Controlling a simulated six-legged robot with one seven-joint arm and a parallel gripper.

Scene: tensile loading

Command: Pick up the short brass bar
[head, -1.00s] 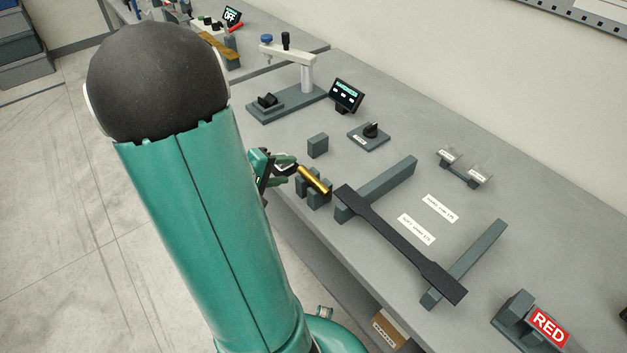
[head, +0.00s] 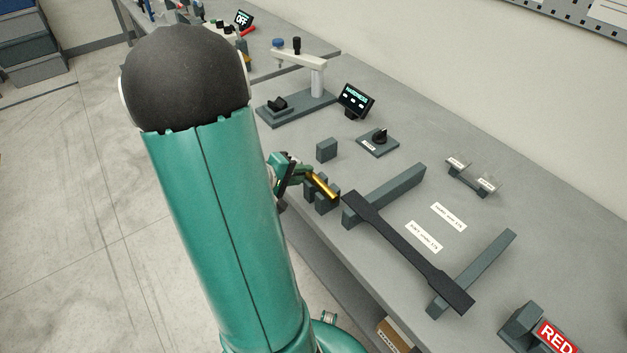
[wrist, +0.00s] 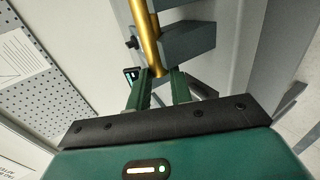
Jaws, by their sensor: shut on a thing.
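The short brass bar (head: 323,185) lies at the bench's near edge, over small dark grey support blocks (head: 321,204). My gripper (head: 306,176) is at the bar's left end in the head view and is shut on it. In the wrist view the brass bar (wrist: 147,36) runs up from between my gripper's fingers (wrist: 160,84) and passes beside a grey block (wrist: 187,42). I cannot tell whether the bar still touches the blocks. My arm hides part of the near bench edge in the head view.
A long black dog-bone specimen (head: 408,250) rests across two grey rails just right of the bar. A small grey block (head: 326,150) and a knob on a plate (head: 378,141) stand behind. A hardness tester (head: 297,105) with a display stands farther back.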

